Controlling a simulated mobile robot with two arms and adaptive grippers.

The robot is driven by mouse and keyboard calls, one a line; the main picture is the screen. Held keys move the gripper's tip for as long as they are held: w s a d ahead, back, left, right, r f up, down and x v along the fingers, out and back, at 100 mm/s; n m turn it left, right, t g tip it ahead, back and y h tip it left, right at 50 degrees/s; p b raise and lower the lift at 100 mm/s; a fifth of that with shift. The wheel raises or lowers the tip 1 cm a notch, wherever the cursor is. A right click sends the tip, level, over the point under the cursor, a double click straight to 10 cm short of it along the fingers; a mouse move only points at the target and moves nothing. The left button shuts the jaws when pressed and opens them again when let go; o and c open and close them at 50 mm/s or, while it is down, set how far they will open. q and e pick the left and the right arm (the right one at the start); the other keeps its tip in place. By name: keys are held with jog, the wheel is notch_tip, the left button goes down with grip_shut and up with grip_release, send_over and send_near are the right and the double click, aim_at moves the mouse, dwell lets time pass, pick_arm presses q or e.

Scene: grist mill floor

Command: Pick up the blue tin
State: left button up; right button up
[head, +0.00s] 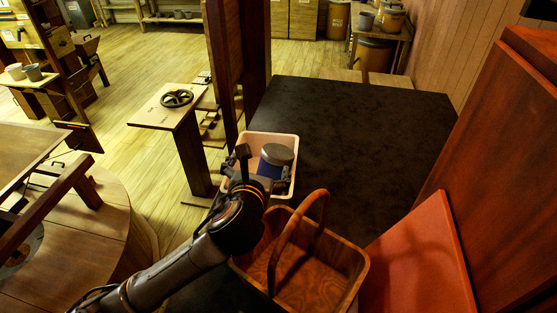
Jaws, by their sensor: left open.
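The blue tin (270,169) has a grey lid and stands upright inside a pale pink bin (283,138) on the near left side of the dark table. My left gripper (264,165) is open at the bin, with one finger to the left of the tin and the other low in front of it. My arm hides the near left part of the bin, and I cannot tell whether the fingers touch the tin. My right gripper is not in view.
A wooden basket with a tall handle (338,258) stands just in front of the bin, beside my left arm. A wooden post (226,75) rises close behind the bin. The dark tabletop (365,130) is clear to the right. An orange-red panel (425,262) leans at the right.

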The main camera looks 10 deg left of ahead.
aim_at(275, 162)
pick_arm(q)
jog(key=shift+m+g+h, duration=0.3)
jog(key=shift+m+h, duration=0.1)
jog(key=shift+h, duration=0.1)
jog(key=w+f, duration=0.1)
jog(key=w+d+f+p, duration=0.1)
jog(key=w, duration=0.1)
jog(key=w+f+p, duration=0.1)
jog(key=w, duration=0.1)
jog(key=shift+d+f, duration=0.25)
jog(key=shift+d, duration=0.1)
jog(key=shift+w+f+p, duration=0.2)
jog(key=shift+w+p, duration=0.2)
jog(key=shift+w, duration=0.05)
jog(key=p+x, duration=0.1)
jog(key=x, duration=0.2)
jog(key=shift+d+f, duration=0.2)
jog(key=shift+w+f, duration=0.25)
jog(key=shift+w, duration=0.15)
jog(key=shift+c, duration=0.2)
